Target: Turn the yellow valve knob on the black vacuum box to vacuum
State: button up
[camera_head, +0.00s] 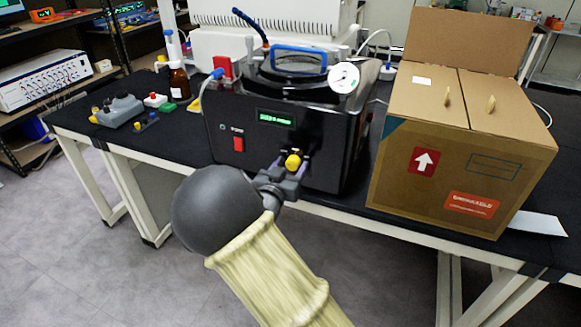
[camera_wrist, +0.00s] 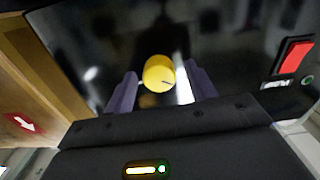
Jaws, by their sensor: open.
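The black vacuum box (camera_head: 225,118) stands on the table, with a green lit display and a red switch on its front. The yellow valve knob (camera_head: 293,162) is low on the right of that front face. My gripper (camera_head: 287,172) is open in front of the knob, one finger on each side (camera_wrist: 160,90). I cannot tell whether the fingers touch it. Any label for the vacuum setting is not readable.
A cardboard box (camera_head: 455,165) stands close to the right of the vacuum box, and its side (camera_wrist: 38,75) shows in the wrist view. A brown bottle (camera_head: 179,82) and a grey device (camera_head: 119,110) are on the left. The dark tabletop (camera_head: 75,115) has some free room at the left.

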jog(key=shift+w+d, duration=0.1)
jog(key=c, duration=1)
